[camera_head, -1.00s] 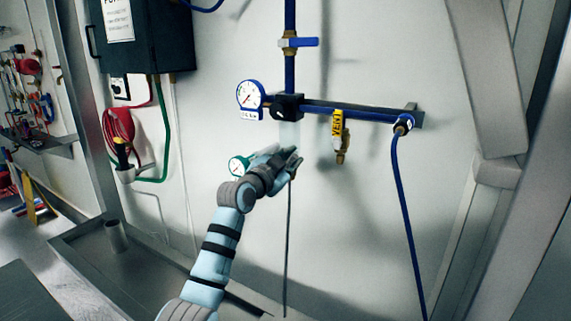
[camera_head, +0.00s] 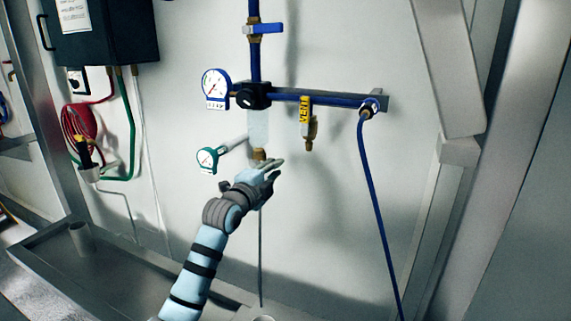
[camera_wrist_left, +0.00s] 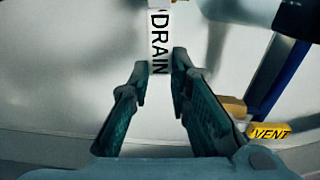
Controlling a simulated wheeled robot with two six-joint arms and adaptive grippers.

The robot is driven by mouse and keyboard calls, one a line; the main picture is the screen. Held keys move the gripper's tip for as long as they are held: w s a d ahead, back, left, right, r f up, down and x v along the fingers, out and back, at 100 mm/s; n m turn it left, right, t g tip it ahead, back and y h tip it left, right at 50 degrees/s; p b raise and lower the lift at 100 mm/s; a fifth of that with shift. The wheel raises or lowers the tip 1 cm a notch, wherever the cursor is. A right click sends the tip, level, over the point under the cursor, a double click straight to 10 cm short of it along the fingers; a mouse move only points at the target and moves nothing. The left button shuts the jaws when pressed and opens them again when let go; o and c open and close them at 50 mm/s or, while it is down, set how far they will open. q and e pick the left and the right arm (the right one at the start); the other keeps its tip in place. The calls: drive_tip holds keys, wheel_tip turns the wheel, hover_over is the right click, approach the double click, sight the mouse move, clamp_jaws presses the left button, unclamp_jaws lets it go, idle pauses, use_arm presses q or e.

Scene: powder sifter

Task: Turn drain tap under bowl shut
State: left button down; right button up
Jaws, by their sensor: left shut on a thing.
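The pale clear bowl (camera_head: 258,128) hangs under the black regulator block on the wall. A brass fitting of the drain tap (camera_head: 259,154) shows just below it. My left gripper (camera_head: 274,170) is at this tap, its fingers reaching to the right below the bowl. In the left wrist view the white DRAIN handle (camera_wrist_left: 159,42) stands between the fingertips of my left gripper (camera_wrist_left: 158,78), which are shut on its lettered end. In the head view the handle is mostly hidden by the gripper. My right gripper is not in view.
A green-rimmed gauge (camera_head: 208,158) sits left of the bowl. The yellow VENT tag (camera_head: 304,109) and its brass valve hang to the right, also seen in the wrist view (camera_wrist_left: 271,132). A white-faced gauge (camera_head: 215,84) and a blue hose (camera_head: 375,200) flank the pipe.

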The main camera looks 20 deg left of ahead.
use_arm(q)
drive_tip(key=shift+f+m, duration=0.6)
drive_tip(key=shift+m, duration=0.1)
drive_tip(key=c, duration=1.5)
unclamp_jaws()
drive_tip(key=s, duration=1.2)
drive_tip(key=shift+d, duration=0.1)
drive_tip(key=shift+w, duration=0.1)
